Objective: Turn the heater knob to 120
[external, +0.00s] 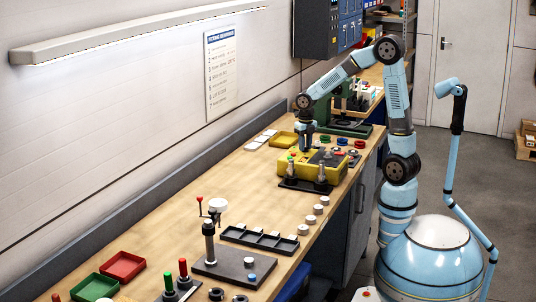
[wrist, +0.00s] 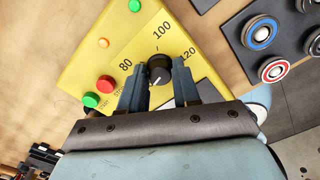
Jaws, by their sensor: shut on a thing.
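The heater knob (wrist: 159,68) is a round black knob on a yellow panel (wrist: 105,55), marked 80, 100 and 120 around it. In the external view my gripper (external: 305,142) reaches down onto the yellow heater box (external: 333,174); the knob is too small to make out there.
Red (wrist: 105,84) and green (wrist: 90,100) buttons sit on the panel left of my fingers. A dark board (wrist: 238,25) with coloured ring pieces lies to the right. In the external view, a black tray (external: 265,240) and white pieces stand nearer on the bench.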

